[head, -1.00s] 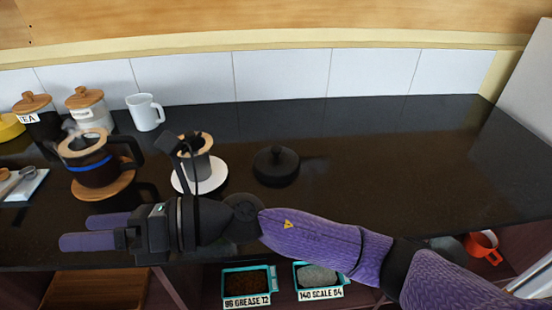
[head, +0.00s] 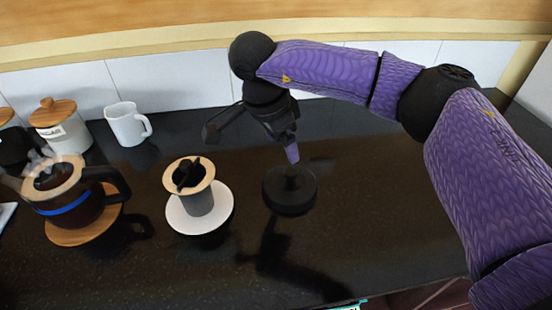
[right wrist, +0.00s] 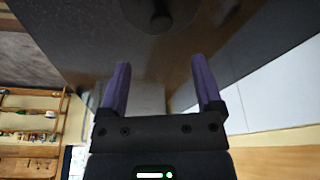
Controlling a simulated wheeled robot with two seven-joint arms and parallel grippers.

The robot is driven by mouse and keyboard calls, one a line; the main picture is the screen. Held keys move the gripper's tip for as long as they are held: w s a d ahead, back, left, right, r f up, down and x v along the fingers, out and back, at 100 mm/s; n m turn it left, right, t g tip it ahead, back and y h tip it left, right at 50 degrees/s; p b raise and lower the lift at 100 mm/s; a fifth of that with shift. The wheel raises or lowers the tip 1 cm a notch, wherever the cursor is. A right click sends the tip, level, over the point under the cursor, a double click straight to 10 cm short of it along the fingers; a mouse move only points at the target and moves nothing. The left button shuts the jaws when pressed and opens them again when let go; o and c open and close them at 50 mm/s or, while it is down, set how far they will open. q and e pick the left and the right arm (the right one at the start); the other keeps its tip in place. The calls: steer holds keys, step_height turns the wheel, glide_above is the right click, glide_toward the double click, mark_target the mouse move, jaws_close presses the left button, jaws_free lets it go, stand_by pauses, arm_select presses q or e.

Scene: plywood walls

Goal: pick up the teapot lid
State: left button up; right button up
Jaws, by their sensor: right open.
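The teapot lid (head: 289,194) is a round black disc with a knob on top, lying flat on the dark counter near the middle of the head view. It also shows at the top of the right wrist view (right wrist: 158,12), its knob between the lines of my two fingers. My right gripper (head: 292,153) points down just above the lid's knob, its purple fingers apart. In the right wrist view the fingers (right wrist: 158,65) are spread with nothing between them, clear of the lid. My left gripper is out of view.
A grey pot (head: 199,203) with a wooden collar stands on a white round plate (head: 185,222) left of the lid. A coffee jug (head: 85,208), a white mug (head: 126,126) and a lidded jar (head: 62,130) stand farther left. The counter (head: 370,210) right of the lid is clear.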

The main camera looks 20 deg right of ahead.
mark_target(290, 171)
steer(key=b+x, duration=0.2)
steer(key=x, duration=0.7)
steer(key=shift+w+d+f, duration=0.1)
steer(key=shift+f, duration=0.3)
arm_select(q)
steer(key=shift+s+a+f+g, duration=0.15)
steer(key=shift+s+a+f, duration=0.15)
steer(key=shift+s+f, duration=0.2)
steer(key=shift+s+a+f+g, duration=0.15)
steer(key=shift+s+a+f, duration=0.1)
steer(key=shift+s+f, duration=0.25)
arm_select(e)
steer(key=c, duration=0.5)
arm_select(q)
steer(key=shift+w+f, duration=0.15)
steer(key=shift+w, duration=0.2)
arm_select(e)
jaws_close()
